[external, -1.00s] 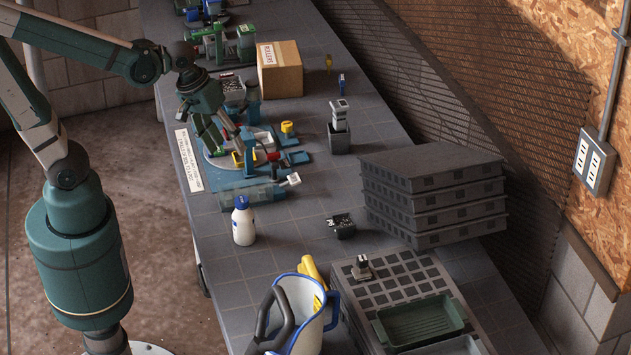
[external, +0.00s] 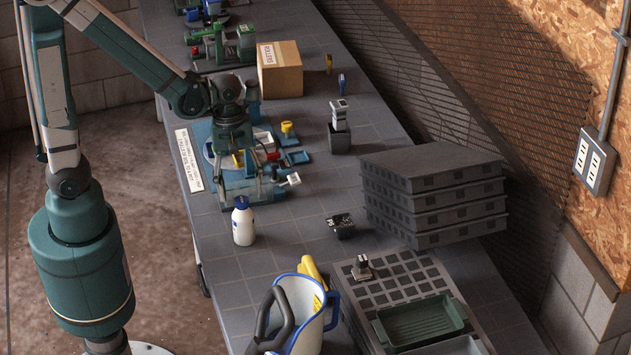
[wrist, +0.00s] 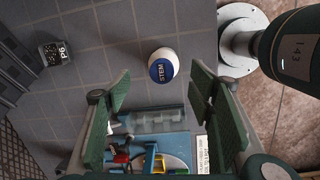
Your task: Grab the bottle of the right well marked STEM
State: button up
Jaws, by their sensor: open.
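The white bottle (external: 243,225) with a blue cap stands upright on the grey tiled bench, in front of the blue station. In the wrist view the bottle (wrist: 164,67) shows from above, with STEM on its cap. My gripper (external: 238,188) is open and empty, pointing down over the near side of the station, behind the bottle in the external view. In the wrist view my gripper (wrist: 160,88) has its two green fingers spread, with the bottle just beyond their tips. No finger touches the bottle. I cannot make out a well marked STEM.
The blue station (external: 203,160) with coloured parts lies under my gripper. A small dark pot marked P6 (wrist: 54,54) stands apart from the bottle. Stacked grey trays (external: 435,190) stand at the right, and a white jug (external: 306,300) at the front. Bench around the bottle is clear.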

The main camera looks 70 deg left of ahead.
aim_at(243, 219)
jog(key=shift+d+f+n+g, duration=0.15)
jog(key=shift+f+n+g, duration=0.15)
jog(key=shift+f+n, duration=0.85)
jog(key=shift+f+m, duration=0.35)
jog(key=shift+d+f+b, duration=0.2)
jog(key=shift+f+b, duration=0.35)
jog(key=shift+f, duration=0.7)
jog(key=shift+f, duration=0.1)
jog(key=shift+s+d+f+b, duration=0.15)
jog(key=shift+f+b, duration=0.1)
jog(key=shift+f, duration=0.55)
jog(key=shift+w+d+f+b, duration=0.1)
jog(key=shift+d+f+b, duration=0.15)
jog(key=shift+f, duration=0.6)
jog(key=shift+s+d+f+b, duration=0.1)
jog(key=shift+f+b, duration=0.2)
jog(key=shift+f, duration=0.5)
jog(key=shift+c, duration=0.2)
jog(key=c, duration=1)
